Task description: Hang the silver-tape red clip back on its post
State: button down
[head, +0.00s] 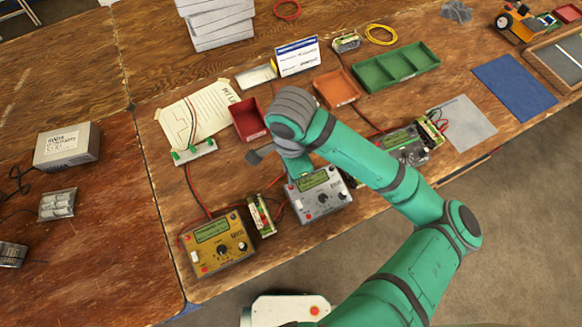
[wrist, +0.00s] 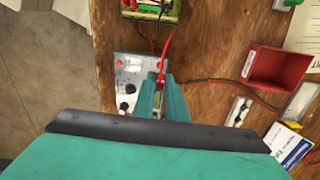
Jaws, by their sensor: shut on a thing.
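My gripper (wrist: 163,97) is shut on a small clip at the end of a red lead (wrist: 166,45) in the wrist view. The clip is mostly hidden between the fingers, so its silver tape cannot be made out. The gripper is over the silver charger (wrist: 130,78), which shows in the head view (head: 322,196) beneath the end of my arm. The fingertips are largely hidden by the arm in the head view. A white strip with green parts (head: 195,152) lies at the left by the paper sheet. I cannot tell which post is the clip's own.
A gold charger (head: 215,244) and a green-ended battery pack (head: 261,215) stand left of the silver charger. A darker charger (head: 405,145) is to the right. A red bin (head: 249,120), an orange tray (head: 336,88) and a green tray (head: 398,68) lie behind.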

jog(key=shift+f, duration=2.25)
jog(key=shift+f, duration=0.25)
dwell(0.4)
jog(key=c, duration=1.7)
grip_release()
jog(key=shift+o, duration=1.1)
jog(key=shift+r, duration=0.1)
jog(key=shift+r, duration=3.65)
